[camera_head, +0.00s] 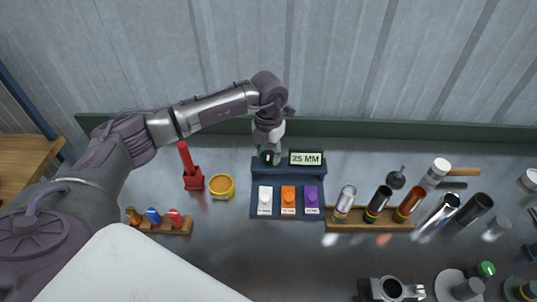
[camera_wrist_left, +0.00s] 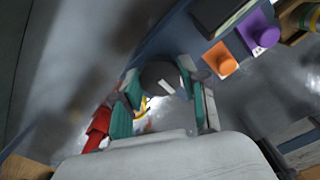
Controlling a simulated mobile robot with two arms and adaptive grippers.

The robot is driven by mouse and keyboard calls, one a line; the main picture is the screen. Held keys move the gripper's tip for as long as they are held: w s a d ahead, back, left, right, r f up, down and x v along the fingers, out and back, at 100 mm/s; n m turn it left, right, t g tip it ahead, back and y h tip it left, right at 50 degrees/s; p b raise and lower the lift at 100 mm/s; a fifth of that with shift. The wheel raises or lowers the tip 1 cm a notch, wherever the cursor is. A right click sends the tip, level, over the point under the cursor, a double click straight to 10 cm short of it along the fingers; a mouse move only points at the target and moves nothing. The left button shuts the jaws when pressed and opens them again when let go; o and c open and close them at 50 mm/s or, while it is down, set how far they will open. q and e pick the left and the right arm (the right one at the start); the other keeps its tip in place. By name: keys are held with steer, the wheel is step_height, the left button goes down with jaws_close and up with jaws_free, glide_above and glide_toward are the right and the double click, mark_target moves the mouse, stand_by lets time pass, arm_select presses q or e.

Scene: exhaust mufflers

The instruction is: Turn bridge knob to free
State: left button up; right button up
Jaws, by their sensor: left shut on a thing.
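The dark blue bridge console (camera_head: 257,171) stands near the back wall, with a display (camera_head: 306,158) reading "25 MM" on its right part. The dark round knob with a white pointer mark shows in the left wrist view (camera_wrist_left: 163,76). My left gripper (camera_head: 269,154) reaches down to the console's left part, beside the display. In the left wrist view its two teal-padded fingers (camera_wrist_left: 164,97) are shut on the knob, one on each side. In the head view the gripper largely hides the knob. My right gripper cannot be made out.
White (camera_head: 265,199), orange (camera_head: 288,199) and purple (camera_head: 311,199) blocks sit in front of the display. A red tool (camera_head: 193,177) and yellow ring (camera_head: 221,186) stand left of the console. A wooden rack (camera_head: 370,224) with several tubes stands right, with more metal cylinders beyond.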

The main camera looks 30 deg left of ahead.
mark_target(268, 155)
arm_select(q)
steer(key=shift+n, duration=0.4)
steer(key=o, duration=1.1)
steer(key=shift+o, duration=0.2)
step_height(268, 155, up, 12)
